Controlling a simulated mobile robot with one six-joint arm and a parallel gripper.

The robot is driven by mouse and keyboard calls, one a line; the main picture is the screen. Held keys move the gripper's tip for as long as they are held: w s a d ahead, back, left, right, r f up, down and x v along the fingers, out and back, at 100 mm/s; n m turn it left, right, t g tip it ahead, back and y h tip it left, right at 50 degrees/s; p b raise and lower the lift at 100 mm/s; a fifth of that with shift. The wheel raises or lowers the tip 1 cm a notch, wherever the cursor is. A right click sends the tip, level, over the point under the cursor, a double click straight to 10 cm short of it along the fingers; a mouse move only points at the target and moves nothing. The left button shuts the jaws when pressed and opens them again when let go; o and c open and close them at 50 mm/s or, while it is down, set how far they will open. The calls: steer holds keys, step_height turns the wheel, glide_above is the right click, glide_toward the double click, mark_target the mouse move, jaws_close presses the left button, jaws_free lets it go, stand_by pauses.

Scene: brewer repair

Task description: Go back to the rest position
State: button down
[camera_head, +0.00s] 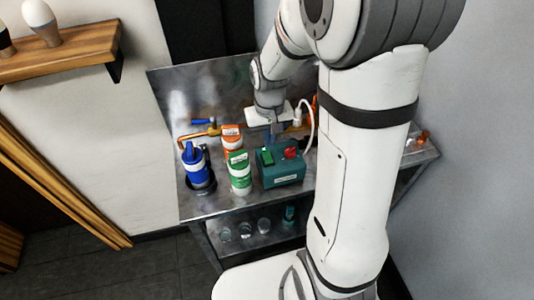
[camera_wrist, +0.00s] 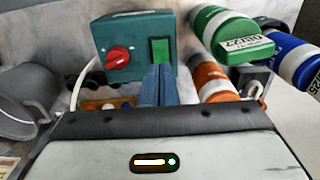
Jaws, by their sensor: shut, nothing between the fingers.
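My gripper (camera_head: 272,136) is above and behind the teal box at the back of the metal bench. Its two blue fingers (camera_wrist: 157,84) are together and empty in the wrist view. The teal box (camera_head: 282,174) has a green switch (camera_head: 266,156) and a red knob (camera_head: 291,153). In the wrist view the box (camera_wrist: 136,32) shows beyond the fingertips, with the green switch (camera_wrist: 160,50) right by them and the red knob (camera_wrist: 118,57) to the left. I cannot tell whether the fingertips touch the box.
Green (camera_head: 239,178), orange (camera_head: 231,135) and blue (camera_head: 195,168) bottles stand left of the box. Copper pipe (camera_head: 198,135) and a white hose (camera_head: 309,125) are behind. Several glass cups (camera_head: 245,229) sit on the lower shelf. A wooden wall shelf (camera_head: 70,52) is at the upper left.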

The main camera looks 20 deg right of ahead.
stand_by(0.4)
steer(key=s+r+t+b, duration=0.2)
steer(key=s+r+t, duration=0.1)
steer(key=s+r, duration=0.8)
steer(key=s, duration=0.3)
steer(key=shift+s, duration=0.35)
steer(key=shift+a, duration=0.1)
